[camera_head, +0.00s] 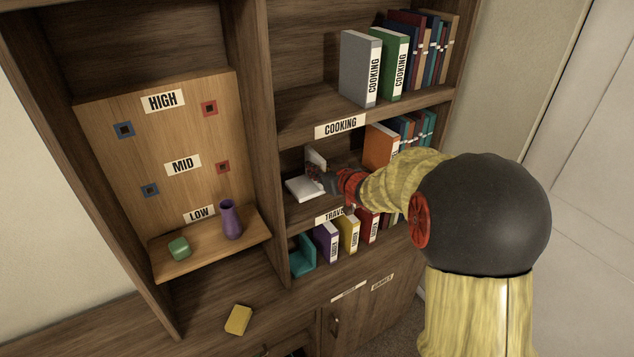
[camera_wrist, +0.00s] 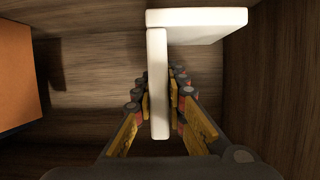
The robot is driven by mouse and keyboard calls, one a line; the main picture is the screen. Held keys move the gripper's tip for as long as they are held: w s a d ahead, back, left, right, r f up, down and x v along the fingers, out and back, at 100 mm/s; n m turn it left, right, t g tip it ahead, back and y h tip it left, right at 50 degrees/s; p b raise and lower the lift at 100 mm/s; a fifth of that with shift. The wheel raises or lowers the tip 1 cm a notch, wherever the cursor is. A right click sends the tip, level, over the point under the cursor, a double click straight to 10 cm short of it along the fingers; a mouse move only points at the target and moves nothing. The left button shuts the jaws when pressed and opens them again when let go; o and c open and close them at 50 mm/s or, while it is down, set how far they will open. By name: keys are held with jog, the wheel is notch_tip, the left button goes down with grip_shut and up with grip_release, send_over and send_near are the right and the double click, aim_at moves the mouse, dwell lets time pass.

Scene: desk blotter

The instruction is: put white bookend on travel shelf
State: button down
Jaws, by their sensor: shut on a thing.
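The white bookend (camera_head: 303,188) is an L-shaped piece with a flat plate and an upright plate. It is in the left part of the travel shelf (camera_head: 330,215), the middle shelf with the partly hidden "TRAVEL" label. My gripper (camera_head: 317,178) reaches into this shelf from the right and is shut on the bookend. In the wrist view, the fingers (camera_wrist: 160,95) close on both sides of one plate of the bookend (camera_wrist: 158,60), and the other plate extends to the right beyond them. I cannot tell whether the bookend rests on the shelf board.
An orange book (camera_head: 381,145) stands to the right on the same shelf, with more books beyond. The cooking shelf (camera_head: 300,105) is above. A teal bookend (camera_head: 302,256) and several books are below.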

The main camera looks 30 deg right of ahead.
jog(key=shift+f+b, duration=0.6)
jog(key=shift+f, duration=1.1)
jog(key=shift+f, duration=0.15)
jog(key=c, duration=1.8)
grip_release()
jog(key=shift+f, duration=0.1)
